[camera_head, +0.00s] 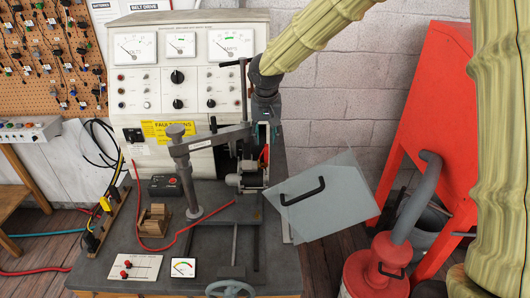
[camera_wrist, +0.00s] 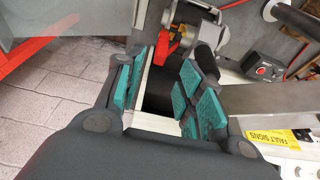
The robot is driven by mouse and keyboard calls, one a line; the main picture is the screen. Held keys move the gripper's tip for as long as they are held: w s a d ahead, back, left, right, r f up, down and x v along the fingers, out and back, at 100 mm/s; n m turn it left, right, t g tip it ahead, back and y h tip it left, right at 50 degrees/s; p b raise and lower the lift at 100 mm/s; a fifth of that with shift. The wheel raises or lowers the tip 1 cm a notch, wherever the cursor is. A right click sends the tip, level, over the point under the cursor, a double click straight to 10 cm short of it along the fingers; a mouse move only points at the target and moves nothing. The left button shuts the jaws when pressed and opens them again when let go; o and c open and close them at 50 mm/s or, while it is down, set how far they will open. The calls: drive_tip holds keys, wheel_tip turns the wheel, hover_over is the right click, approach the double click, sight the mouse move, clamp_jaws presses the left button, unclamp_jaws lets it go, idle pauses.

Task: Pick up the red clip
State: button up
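A red clip-like piece (camera_wrist: 161,46) with a yellow part beside it shows in the wrist view, just beyond the gap between my fingertips. In the head view a small red piece (camera_head: 264,154) shows below my gripper, beside the alternator (camera_head: 246,176); it is partly hidden. My gripper (camera_head: 268,132) hangs at the end of my arm in front of the test bench panel. In the wrist view my gripper (camera_wrist: 160,72) is open, with teal pads apart and nothing between them. I cannot tell whether a finger touches the red piece.
A clamp post (camera_head: 185,170) with a horizontal arm stands left of my gripper. A clear shield (camera_head: 326,196) with a black handle is at the right. A red cable (camera_head: 180,236) crosses the bench top (camera_head: 128,232). A red cabinet (camera_head: 432,110) stands at the right.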

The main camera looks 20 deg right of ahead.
sight(266, 146)
drive_tip(key=shift+s+d+r, duration=0.1)
drive_tip(key=shift+s+r, duration=0.05)
drive_tip(key=shift+s, duration=0.4)
drive_tip(key=shift+s+f+p, duration=0.1)
drive_tip(key=shift+f+p, duration=0.15)
drive_tip(key=shift+p, duration=0.35)
drive_tip(key=x, duration=0.1)
drive_tip(key=p+x, duration=0.1)
drive_tip(key=x, duration=0.1)
drive_tip(key=shift+w+f, duration=0.2)
drive_tip(key=shift+w, duration=0.3)
drive_tip(key=shift+s+f+p, duration=0.15)
drive_tip(key=shift+f+p, duration=0.15)
drive_tip(key=shift+f, duration=0.1)
drive_tip(key=shift+f, duration=0.15)
drive_tip(key=c, duration=0.8)
